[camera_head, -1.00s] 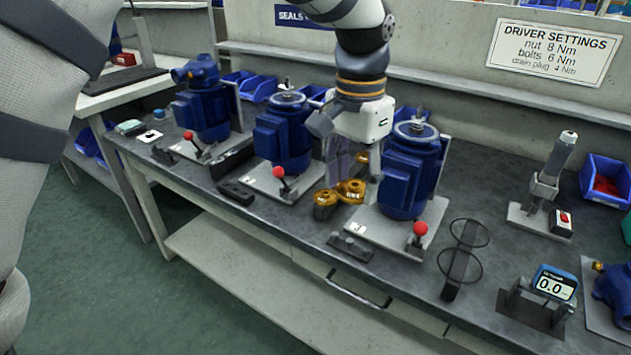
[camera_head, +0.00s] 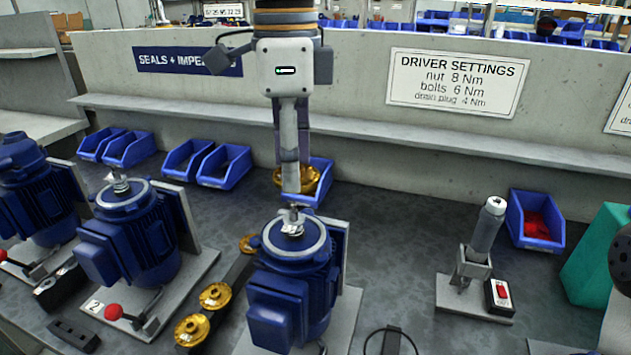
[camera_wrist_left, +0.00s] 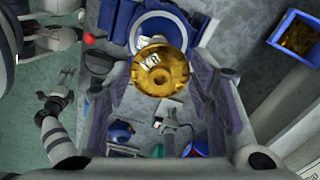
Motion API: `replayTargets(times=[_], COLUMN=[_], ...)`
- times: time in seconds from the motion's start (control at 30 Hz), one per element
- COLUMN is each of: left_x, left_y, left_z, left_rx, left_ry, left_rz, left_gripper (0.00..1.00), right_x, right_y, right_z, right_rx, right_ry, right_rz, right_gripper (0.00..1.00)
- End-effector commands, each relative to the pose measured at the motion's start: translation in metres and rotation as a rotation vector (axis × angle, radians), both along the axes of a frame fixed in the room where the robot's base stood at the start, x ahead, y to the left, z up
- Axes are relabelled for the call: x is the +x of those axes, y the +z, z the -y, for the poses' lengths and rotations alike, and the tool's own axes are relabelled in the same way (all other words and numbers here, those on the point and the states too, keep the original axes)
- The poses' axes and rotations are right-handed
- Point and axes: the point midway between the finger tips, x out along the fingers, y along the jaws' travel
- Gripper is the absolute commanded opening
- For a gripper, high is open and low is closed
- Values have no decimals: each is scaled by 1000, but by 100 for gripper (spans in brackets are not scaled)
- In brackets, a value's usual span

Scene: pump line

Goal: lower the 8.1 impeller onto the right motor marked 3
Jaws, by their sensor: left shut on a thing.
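My left gripper (camera_head: 290,185) points down and is shut on a gold impeller (camera_head: 311,180), partly hidden behind the near finger. The blue right motor (camera_head: 292,295) stands upright on a pale plate, with a light ring and shaft on top. In the head view the impeller appears just above and behind the shaft. In the wrist view it overlaps the motor ring (camera_wrist_left: 163,22). The motor's number is hidden. My right gripper (camera_wrist_left: 54,100) shows small at the wrist view's left.
The middle motor (camera_head: 125,235) stands to the left. Gold impellers (camera_head: 192,329) sit on a dark rack between the motors. Blue bins (camera_head: 222,167) line the back wall.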

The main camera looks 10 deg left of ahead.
Motion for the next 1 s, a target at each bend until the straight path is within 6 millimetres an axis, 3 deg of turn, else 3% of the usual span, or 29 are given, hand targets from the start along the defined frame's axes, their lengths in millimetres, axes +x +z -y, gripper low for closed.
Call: replayTargets(times=[0.17,0.7,1.0], left_x=[-3,-3,-3], left_y=[3,-48,-60], left_z=[-5,-5,-5], left_rx=[2,2,2], left_ry=[-107,-102,-101], left_rz=[7,6,7], left_gripper=[21,21,21], right_x=[0,0,0], right_y=[2,1,1], right_z=[0,0,0], right_rx=[0,0,0], right_ry=[0,0,0], right_rz=[2,1,1], right_gripper=[93,93,93])
